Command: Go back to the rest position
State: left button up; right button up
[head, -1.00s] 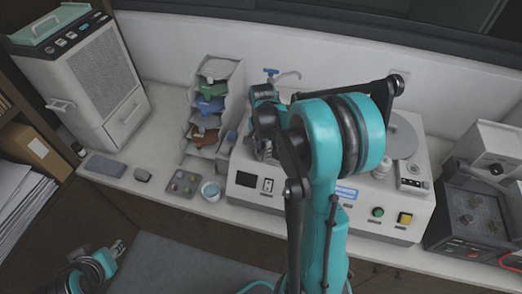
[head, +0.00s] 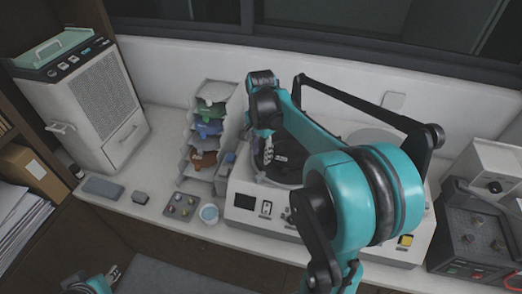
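My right arm reaches up from the bottom right and bends over the white machine (head: 262,222). My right gripper (head: 267,156) hangs down over the left part of that machine, near a dark round plate (head: 285,168). It is small and partly merged with the dark parts behind it, so I cannot tell whether it is open or holds anything. My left gripper (head: 113,273) shows only in part at the bottom left edge, low in front of the bench. Its finger opening is not clear.
A stepped rack (head: 186,168) with coloured pieces stands left of the machine. In front are a tray of small knobs (head: 181,206) and a white cup (head: 209,213). A white cabinet unit (head: 85,95) stands left, a dark control box (head: 475,235) right. The bench between cabinet and rack is mostly clear.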

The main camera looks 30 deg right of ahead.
jog(key=shift+r, duration=0.45)
jog(key=s+a+f+n+t+b, duration=0.3)
jog(key=s+a+f+n+b, duration=0.3)
jog(key=a+f+n+b, duration=0.2)
jog(key=s+a+f+n+t+b, duration=0.4)
jog(key=s+a+f+n+b, duration=0.1)
jog(key=a+f+n+b, duration=0.3)
notch_tip(320, 180, down, 2)
jog(key=shift+s+f+b, duration=0.15)
jog(key=shift+s+b, duration=0.25)
jog(key=shift+b, duration=0.15)
